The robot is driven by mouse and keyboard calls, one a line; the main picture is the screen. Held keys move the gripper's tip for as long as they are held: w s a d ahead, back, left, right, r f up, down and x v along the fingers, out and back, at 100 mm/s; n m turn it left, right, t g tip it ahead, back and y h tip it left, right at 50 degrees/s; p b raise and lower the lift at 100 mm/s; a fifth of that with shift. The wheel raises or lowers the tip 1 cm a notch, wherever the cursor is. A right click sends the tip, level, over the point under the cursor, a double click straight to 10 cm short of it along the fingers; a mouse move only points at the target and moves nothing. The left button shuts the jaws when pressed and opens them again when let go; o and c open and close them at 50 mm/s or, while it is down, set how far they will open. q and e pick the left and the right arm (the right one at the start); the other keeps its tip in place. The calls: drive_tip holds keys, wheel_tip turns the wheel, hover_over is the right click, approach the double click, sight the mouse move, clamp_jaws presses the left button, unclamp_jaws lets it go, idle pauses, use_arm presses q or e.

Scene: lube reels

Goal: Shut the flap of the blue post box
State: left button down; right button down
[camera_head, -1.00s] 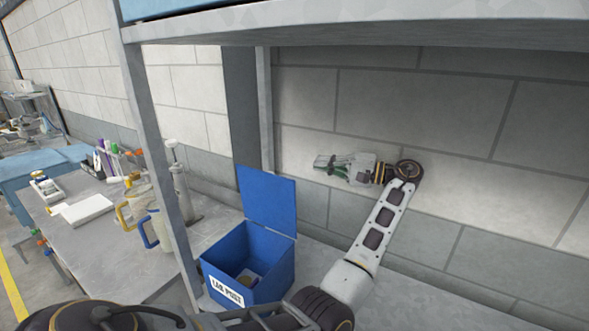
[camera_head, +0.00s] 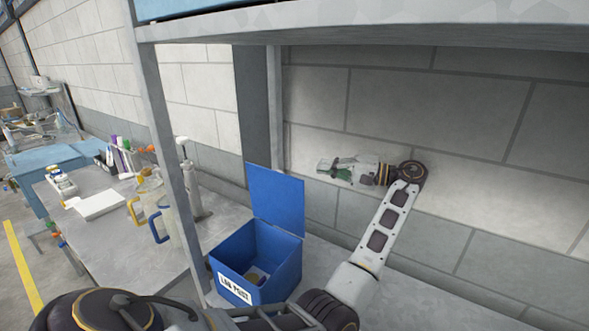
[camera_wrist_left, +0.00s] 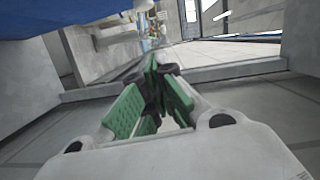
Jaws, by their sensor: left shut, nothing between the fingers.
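The blue post box (camera_head: 283,267) stands on the grey shelf, with a white "LAB POST" label on its front. Its flap (camera_head: 276,199) is open and stands upright at the back edge. A small round item shows inside the box. My left gripper (camera_head: 324,168) is to the right of the flap and higher than it, near the block wall, pointing left. In the left wrist view its green-padded fingers (camera_wrist_left: 152,72) meet at the tips with nothing between them. A blue surface, probably the flap (camera_wrist_left: 70,14), fills the upper left there. My right gripper is not in view.
A grey shelf post (camera_head: 168,150) stands left of the box, and an upper shelf (camera_head: 360,24) spans above. A bench (camera_head: 110,232) with jugs (camera_head: 153,212) and bottles is further left. The shelf right of the box looks clear, apart from my arm.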

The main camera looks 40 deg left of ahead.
use_arm(q)
drive_tip(key=s+a+p, duration=0.3)
drive_tip(key=s+a, duration=0.3)
drive_tip(key=shift+s+a+f, duration=0.15)
drive_tip(key=shift+a+f, duration=0.15)
drive_tip(key=shift+a, duration=0.05)
idle(0.4)
idle(0.3)
drive_tip(key=shift+s+a, duration=0.1)
